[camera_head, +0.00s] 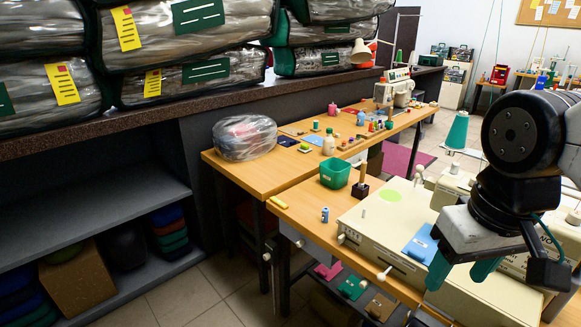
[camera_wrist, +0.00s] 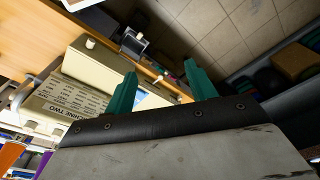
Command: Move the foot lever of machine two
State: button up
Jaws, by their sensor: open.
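My gripper (camera_head: 458,278) has teal fingers and hangs open over the front of a cream machine (camera_head: 470,290) at the right. In the wrist view my gripper (camera_wrist: 160,72) is also open, with nothing between its fingers. A plate reading "machine two" (camera_wrist: 65,125) shows at the left of the wrist view, on a cream body. Part of a cream machine bed (camera_wrist: 105,72) lies just left of the fingers there. I cannot make out the foot lever in either view. My arm hides much of the machine in the head view.
A bagged bundle (camera_head: 245,138) lies farther back. Bagged comforters (camera_head: 180,80) sit on the ledge at left. The tiled floor (camera_head: 190,295) is clear at lower left.

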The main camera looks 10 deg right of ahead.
aim_at(419, 168)
jog(key=u, duration=0.85)
jog(key=k, duration=0.95)
jog(key=z, duration=1.15)
